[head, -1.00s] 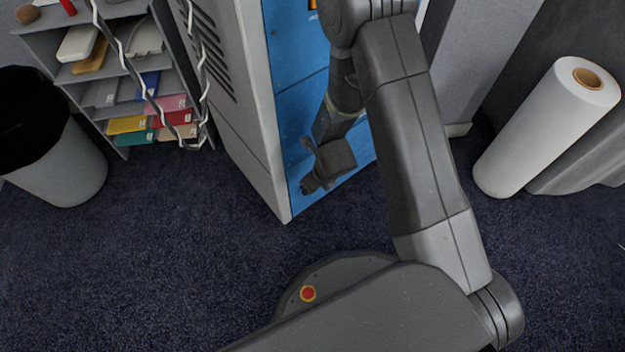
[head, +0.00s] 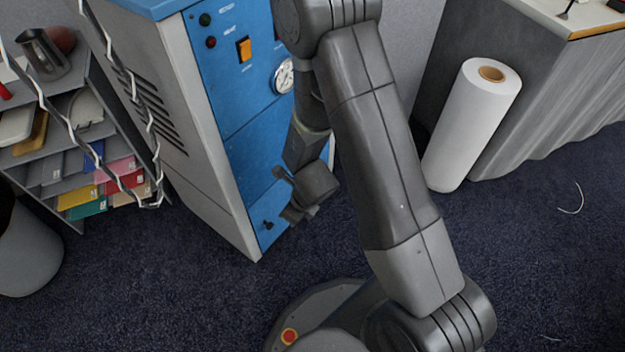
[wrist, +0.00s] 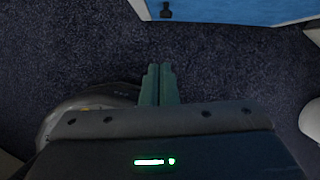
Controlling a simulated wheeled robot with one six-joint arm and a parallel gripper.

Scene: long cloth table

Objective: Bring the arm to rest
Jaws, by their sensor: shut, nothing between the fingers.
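My gripper (head: 290,200) hangs from my folded dark grey arm in the head view, in front of the lower part of a blue and grey machine cabinet. In the wrist view my gripper (wrist: 158,72) shows its two fingers side by side and shut, with nothing between them. Dark blue carpet lies beneath it. The arm's far links partly hide the cabinet front.
The blue cabinet (head: 235,95) with gauge and knobs stands close behind my gripper. A shelf of coloured folders (head: 95,190) and a grey bin (head: 28,255) are at left. A white paper roll (head: 465,130) leans by the cloth-covered table (head: 545,85). Carpet at right is mostly clear.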

